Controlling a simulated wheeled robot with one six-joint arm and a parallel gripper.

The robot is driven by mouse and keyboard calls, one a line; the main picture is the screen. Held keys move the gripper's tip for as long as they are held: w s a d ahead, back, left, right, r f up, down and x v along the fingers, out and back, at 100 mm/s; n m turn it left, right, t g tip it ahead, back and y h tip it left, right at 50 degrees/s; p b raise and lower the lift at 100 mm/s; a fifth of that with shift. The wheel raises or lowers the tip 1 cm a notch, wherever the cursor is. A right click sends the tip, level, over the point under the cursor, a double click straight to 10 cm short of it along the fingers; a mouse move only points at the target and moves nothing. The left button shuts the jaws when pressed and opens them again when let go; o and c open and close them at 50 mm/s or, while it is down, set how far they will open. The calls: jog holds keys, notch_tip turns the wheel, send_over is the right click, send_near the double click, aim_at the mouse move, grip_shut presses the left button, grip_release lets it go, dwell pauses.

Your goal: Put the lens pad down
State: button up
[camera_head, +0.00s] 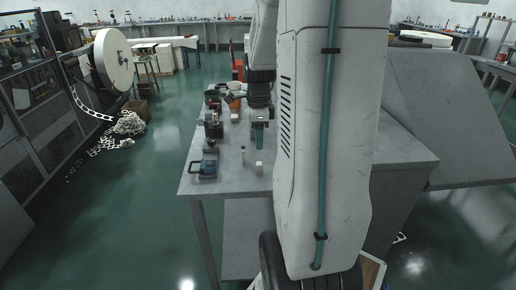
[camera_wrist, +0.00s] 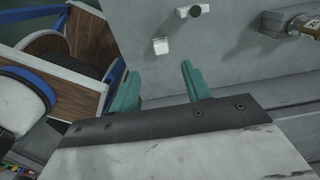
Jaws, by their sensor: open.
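My gripper (camera_head: 259,138) is above the grey table in the head view, its teal fingers pointing down. In the wrist view my gripper (camera_wrist: 158,84) has its two teal fingers wide apart with nothing between them. A small white block (camera_wrist: 160,46) lies on the table just beyond the fingertips, apart from them. It also shows near the table's front in the head view (camera_head: 259,168). A small white cylinder (camera_wrist: 193,11) lies a little farther off. I cannot tell for certain which of the two is the lens pad.
The grey table (camera_head: 225,179) bears a blue-and-black device (camera_head: 204,168) at its front left and several small tools farther back. A brass fitting (camera_wrist: 302,24) is at the right in the wrist view. A wooden crate with blue edges (camera_wrist: 88,40) stands below the table edge.

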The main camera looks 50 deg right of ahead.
jog(key=s+a+r+n, duration=0.1)
jog(key=a+r+n, duration=0.3)
jog(key=a+n, duration=0.3)
jog(key=a+r+n, duration=0.4)
jog(key=a, duration=0.5)
jog(key=s+a+r+n+t, duration=0.1)
jog(key=s+a+r+n, duration=0.1)
jog(key=s+a+n, duration=0.9)
jog(key=a+n, duration=0.3)
jog(key=n, duration=0.2)
jog(key=shift+s+a+n, duration=0.15)
jog(key=shift+s+n, duration=0.2)
jog(key=shift+n, duration=0.05)
jog(key=shift+o, duration=0.5)
jog(key=shift+r, duration=0.1)
